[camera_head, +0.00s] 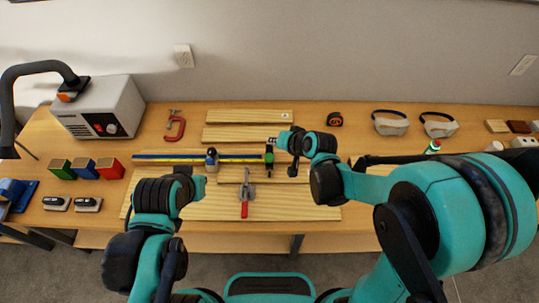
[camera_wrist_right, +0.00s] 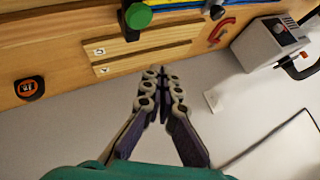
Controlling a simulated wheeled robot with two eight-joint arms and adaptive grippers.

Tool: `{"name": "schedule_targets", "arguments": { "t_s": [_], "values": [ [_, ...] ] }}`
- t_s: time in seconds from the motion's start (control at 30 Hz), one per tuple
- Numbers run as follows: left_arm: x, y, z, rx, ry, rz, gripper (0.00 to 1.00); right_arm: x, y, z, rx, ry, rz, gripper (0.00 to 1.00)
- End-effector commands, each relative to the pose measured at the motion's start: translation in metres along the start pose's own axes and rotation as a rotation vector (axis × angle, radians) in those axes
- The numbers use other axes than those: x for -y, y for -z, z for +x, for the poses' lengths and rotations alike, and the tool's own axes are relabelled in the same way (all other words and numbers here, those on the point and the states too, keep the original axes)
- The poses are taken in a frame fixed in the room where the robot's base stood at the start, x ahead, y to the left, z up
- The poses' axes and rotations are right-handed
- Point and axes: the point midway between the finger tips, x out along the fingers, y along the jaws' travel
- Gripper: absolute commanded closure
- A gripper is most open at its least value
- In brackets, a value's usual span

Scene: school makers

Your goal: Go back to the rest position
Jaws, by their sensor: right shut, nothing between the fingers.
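My right gripper (camera_head: 275,142) is over the middle of the workbench (camera_head: 353,205), near the two rear wooden boards. In the right wrist view its fingers (camera_wrist_right: 161,73) are together with nothing between them. My left gripper (camera_head: 190,180) is low over the front left of the boards; whether its fingers are open is hidden. A red-handled clamp (camera_head: 244,207) lies on the front board (camera_head: 290,207), between the two grippers. A green-knobbed clamp (camera_head: 269,157) is just below my right gripper; in the wrist view its green knob (camera_wrist_right: 138,15) is at the top.
A grey machine with a black hose (camera_head: 115,97) stands back left, with a red C-clamp (camera_head: 175,127) beside it. Several coloured blocks (camera_head: 85,170) are left. A wall runs behind.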

Motion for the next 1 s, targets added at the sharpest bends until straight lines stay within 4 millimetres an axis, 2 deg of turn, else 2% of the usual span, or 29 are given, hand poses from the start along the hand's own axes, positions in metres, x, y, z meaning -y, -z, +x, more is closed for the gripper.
{"name": "schedule_targets", "arguments": {
  "t_s": [0.63, 0.77, 1.0],
  "values": [
    [0.0, -0.001, 0.002, 0.0, 0.0, 0.0, 1.0, -0.003, 0.0, -0.004, -0.002, -0.009, -0.006, 1.0],
    [0.0, -0.007, 0.01, 0.0, 0.0, 0.0, 1.0, -0.015, -0.003, -0.026, -0.008, -0.054, -0.039, 1.0],
    [0.0, -0.022, 0.031, 0.0, 0.0, 0.0, 1.0, -0.058, -0.026, -0.096, -0.016, -0.202, -0.144, 1.0]
  ]
}}
